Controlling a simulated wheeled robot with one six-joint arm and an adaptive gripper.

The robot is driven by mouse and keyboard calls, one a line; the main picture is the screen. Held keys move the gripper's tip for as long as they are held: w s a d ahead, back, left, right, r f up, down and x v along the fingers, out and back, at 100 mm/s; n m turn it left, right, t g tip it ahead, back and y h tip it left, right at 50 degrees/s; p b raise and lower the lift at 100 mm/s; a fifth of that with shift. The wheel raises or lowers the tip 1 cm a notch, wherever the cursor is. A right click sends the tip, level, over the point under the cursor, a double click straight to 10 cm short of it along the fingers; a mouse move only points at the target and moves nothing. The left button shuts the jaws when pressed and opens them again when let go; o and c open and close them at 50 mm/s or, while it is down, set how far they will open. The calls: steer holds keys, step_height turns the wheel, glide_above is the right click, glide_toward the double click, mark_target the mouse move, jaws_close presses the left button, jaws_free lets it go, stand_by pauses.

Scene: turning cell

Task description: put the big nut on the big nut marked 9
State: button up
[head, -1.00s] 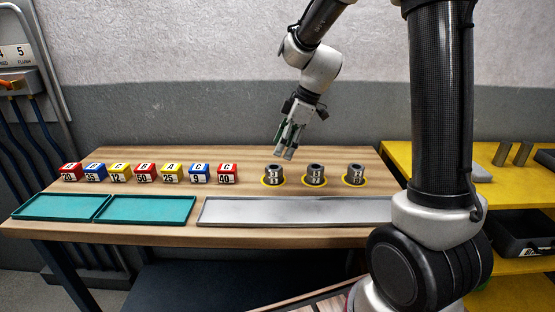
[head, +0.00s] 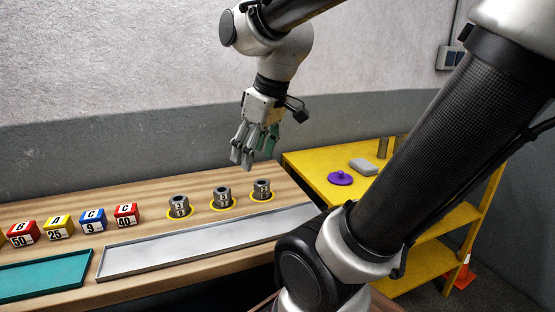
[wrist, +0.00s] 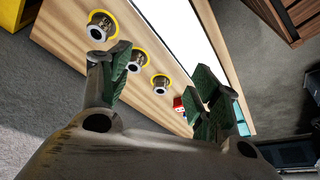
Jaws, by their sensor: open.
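Three grey metal ring-shaped pieces, which look like the big nuts, stand upright on yellow rings on the wooden bench: left (head: 179,206), middle (head: 222,197) and right (head: 262,189). Each has a dark hole on top and a small dark marking on its side, too small to read surely; I cannot tell which is marked 9. My gripper (head: 246,160) hangs fingers down, apart from the pieces, above and behind the middle and right ones. The wrist view shows its fingers (wrist: 160,82) spread with nothing between them, and the three pieces (wrist: 101,27) beyond.
A long grey tray (head: 150,257) lies in front of the pieces, with a teal tray (head: 45,277) to its left. Several coloured, numbered blocks (head: 93,222) stand at left.

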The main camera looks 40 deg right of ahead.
steer(key=s+d+m+h, duration=0.1)
steer(key=s+d+m, duration=0.1)
steer(key=s, duration=0.3)
steer(key=shift+s+d+f+m+t, duration=0.25)
steer(key=shift+f+m+t, duration=0.2)
steer(key=shift+m, duration=0.45)
stand_by(0.4)
